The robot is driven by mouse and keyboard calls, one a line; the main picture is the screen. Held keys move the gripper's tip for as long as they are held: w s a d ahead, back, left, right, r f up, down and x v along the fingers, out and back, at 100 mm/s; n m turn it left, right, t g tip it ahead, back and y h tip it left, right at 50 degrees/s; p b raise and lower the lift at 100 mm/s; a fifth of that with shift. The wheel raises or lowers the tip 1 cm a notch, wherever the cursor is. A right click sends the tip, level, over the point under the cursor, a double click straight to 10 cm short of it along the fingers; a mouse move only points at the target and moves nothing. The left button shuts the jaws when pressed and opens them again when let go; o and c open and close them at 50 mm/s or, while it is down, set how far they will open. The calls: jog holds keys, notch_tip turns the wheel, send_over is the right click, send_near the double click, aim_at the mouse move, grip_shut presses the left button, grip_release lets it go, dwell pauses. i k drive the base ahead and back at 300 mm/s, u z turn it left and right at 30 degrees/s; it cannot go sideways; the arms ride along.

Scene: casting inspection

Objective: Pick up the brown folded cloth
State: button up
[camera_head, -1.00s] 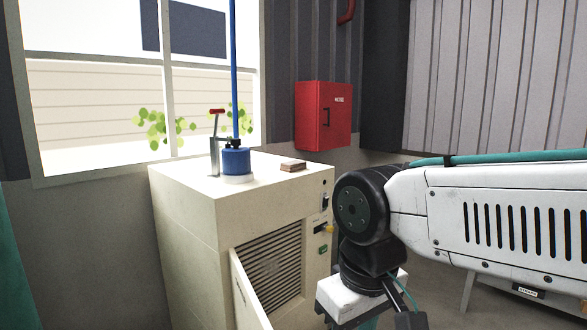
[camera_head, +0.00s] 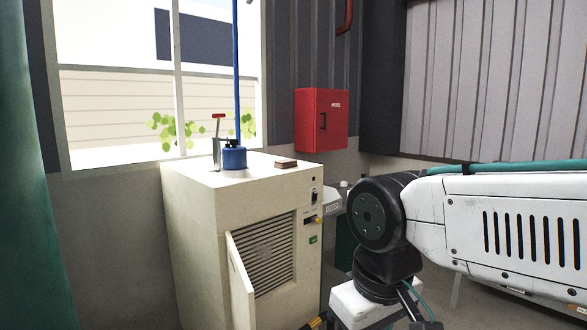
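The brown folded cloth (camera_head: 286,163) is a small flat dark-brown stack. It lies on the top of the cream cabinet (camera_head: 196,174), near the back right edge. My arm shows at the right, with its white link and black joint in front of the cabinet's right side. The end of my arm runs out of the bottom of the picture. My gripper's fingers are not in view, and nothing of mine touches the cloth.
A blue round device (camera_head: 233,158) with a blue hose rising from it and a red-handled tool (camera_head: 217,140) stand left of the cloth. The cabinet's front door (camera_head: 240,283) hangs open. A red wall box (camera_head: 321,119) is behind. A teal curtain (camera_head: 38,200) is at left.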

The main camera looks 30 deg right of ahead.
aim_at(288, 163)
jog(key=z, duration=0.65)
jog(key=i, duration=0.6)
jog(key=z, duration=1)
jog(key=i, duration=1.75)
jog(key=u, duration=0.95)
jog(key=i, duration=0.85)
jog(key=u, duration=0.65)
